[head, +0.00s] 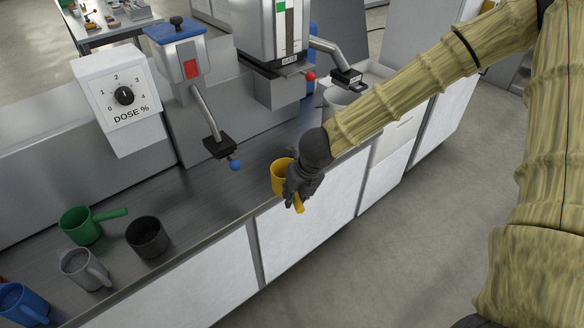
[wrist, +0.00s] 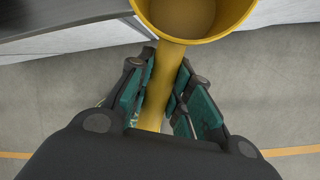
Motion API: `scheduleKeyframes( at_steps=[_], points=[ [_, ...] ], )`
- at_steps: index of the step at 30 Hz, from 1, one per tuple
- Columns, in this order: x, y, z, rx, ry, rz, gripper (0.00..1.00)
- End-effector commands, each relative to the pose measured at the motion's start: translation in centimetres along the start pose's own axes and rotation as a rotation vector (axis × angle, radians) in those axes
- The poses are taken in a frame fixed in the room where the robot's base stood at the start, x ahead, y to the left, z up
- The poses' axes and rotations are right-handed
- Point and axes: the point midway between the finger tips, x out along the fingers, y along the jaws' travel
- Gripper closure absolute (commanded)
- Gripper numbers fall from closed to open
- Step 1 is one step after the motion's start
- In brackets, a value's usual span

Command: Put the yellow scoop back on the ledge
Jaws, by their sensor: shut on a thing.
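The yellow scoop (head: 280,177) is a cup with a straight handle. My gripper (head: 296,192) is shut on its handle and holds it at the front edge of the grey counter in the head view. In the wrist view the handle of the yellow scoop (wrist: 160,88) runs between the green-padded fingers of my gripper (wrist: 162,90). The cup is at the top of that view, open side showing, with a yellowish inside. The fingers hide part of the handle. The counter (head: 190,200) may be the ledge; I cannot tell for sure.
A green scoop (head: 80,225), a dark cup (head: 147,238), a grey mug (head: 84,270) and a blue mug (head: 22,304) stand at the counter's left. A dose dial (head: 124,96) stands behind. Counter between dark cup and yellow scoop is clear.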

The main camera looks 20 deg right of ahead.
Motion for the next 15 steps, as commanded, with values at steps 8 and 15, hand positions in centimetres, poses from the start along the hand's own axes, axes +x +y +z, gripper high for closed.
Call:
scheduleKeyframes(
  at_steps=[8,15],
  points=[
    [1.4,-1.3,5.5,0.001,-0.001,-0.004,1.00],
    [2.9,-2.3,9.9,0.000,-0.001,-0.004,1.00]
  ],
)
